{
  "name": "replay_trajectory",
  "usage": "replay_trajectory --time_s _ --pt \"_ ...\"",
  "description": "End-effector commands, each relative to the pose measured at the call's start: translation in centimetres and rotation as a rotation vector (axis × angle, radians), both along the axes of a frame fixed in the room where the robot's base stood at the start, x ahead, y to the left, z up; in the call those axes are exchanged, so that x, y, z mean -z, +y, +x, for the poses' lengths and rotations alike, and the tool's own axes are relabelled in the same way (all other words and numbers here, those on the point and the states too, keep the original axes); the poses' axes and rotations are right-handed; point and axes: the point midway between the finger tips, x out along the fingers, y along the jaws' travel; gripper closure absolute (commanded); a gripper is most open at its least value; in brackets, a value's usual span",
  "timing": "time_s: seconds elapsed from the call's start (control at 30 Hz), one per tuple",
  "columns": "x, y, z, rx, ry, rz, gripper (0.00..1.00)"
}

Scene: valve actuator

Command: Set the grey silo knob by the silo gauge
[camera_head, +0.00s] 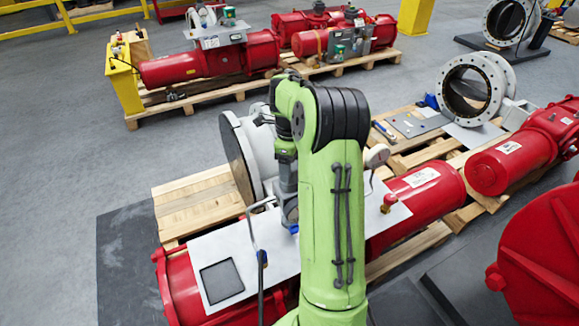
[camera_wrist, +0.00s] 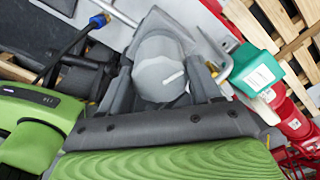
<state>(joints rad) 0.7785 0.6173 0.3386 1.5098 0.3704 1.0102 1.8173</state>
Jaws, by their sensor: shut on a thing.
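In the wrist view, a grey knob (camera_wrist: 157,62) with a short white mark on its face sits between the two fingers of my gripper (camera_wrist: 165,72). The fingers are shut on it. In the head view, my gripper (camera_head: 290,215) is low over the pale plate (camera_head: 222,242) on the red actuator, and the knob is hidden there. A round gauge (camera_head: 377,155) stands just right of my green arm, partly covered by it. Its reading is too small to tell, and I cannot tell whether it is the silo gauge.
A teal box (camera_wrist: 254,70) with a white label is close right of my gripper in the wrist view. A blue-tipped rod (camera_wrist: 97,21) is at upper left. In the head view, a bent pipe (camera_head: 257,235) stands left of my gripper. Red cylinders (camera_head: 425,195) lie to the right.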

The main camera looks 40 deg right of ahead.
Motion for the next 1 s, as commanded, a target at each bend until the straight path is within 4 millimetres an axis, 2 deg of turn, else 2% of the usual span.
replay_trajectory --time_s 0.63,0.67,0.7,0.8,1.0 --pt "-0.07 -0.05 0.01 0.049 -0.002 -0.001 0.67" --pt "-0.07 -0.04 0.0 0.049 -0.001 -0.001 0.32" --pt "-0.07 -0.04 0.0 0.049 -0.001 -0.001 0.26" --pt "-0.05 -0.04 0.0 0.048 -0.001 -0.001 0.12" --pt "-0.02 -0.01 0.0 0.047 0.0 0.0 0.12"
